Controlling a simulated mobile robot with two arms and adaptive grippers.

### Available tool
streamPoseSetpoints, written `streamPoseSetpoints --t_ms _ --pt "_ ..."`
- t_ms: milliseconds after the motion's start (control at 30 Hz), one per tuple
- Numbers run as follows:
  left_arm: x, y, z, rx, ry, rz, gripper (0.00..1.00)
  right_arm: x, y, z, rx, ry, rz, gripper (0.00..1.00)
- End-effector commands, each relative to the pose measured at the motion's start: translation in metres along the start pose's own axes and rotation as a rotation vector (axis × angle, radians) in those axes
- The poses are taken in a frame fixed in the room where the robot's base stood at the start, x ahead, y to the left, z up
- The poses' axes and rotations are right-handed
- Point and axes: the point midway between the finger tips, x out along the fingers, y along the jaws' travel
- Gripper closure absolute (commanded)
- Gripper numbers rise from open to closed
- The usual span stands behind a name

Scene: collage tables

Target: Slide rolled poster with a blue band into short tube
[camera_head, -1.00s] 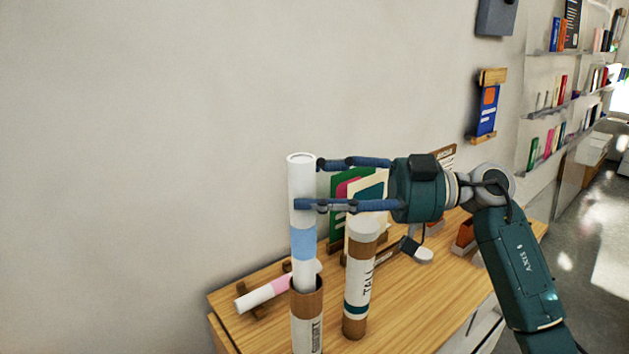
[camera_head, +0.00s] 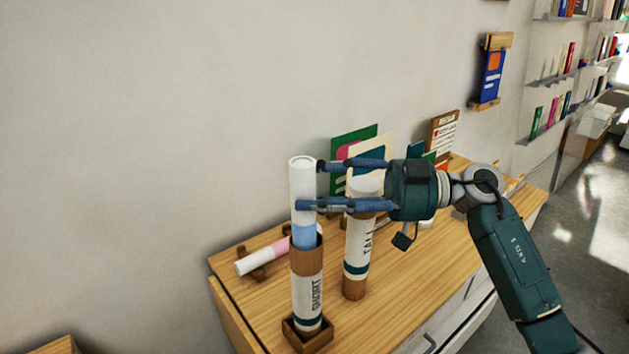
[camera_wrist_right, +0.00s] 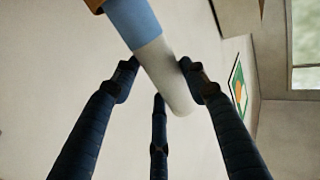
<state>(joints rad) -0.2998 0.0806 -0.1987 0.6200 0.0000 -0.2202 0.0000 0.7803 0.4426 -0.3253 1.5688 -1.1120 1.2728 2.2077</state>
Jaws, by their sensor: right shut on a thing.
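The rolled poster with the blue band (camera_head: 304,236) stands upright, its lower end inside the short tube (camera_head: 308,285). Its blue band meets the tube's brown rim, and the white upper part sticks out above. The short tube is marked SHORT and stands in a square wooden holder (camera_head: 307,335). My right gripper (camera_head: 309,186) comes in from the right and is shut on the poster's white part above the band. In the right wrist view, the poster (camera_wrist_right: 164,78) sits between the fingers, with the tube's brown edge at the top. My left gripper is not in view.
A tall tube (camera_head: 356,265) marked TALL stands just right of the short one, below my gripper. A rolled poster with a pink band (camera_head: 272,254) lies on a wooden rest to the left. Cards (camera_head: 352,146) stand behind. The wooden tabletop (camera_head: 400,285) is clear at front right.

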Motion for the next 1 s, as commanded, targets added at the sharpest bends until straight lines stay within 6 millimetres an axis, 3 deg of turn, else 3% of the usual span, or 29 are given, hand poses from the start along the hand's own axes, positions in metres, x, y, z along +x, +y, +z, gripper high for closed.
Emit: streamPoseSetpoints --t_ms 500,1000 --pt "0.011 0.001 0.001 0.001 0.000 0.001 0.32 0.000 0.000 0.040 0.001 0.000 0.001 0.82" --pt "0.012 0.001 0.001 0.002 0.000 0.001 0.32 0.000 0.000 0.048 0.000 0.000 0.001 0.82"
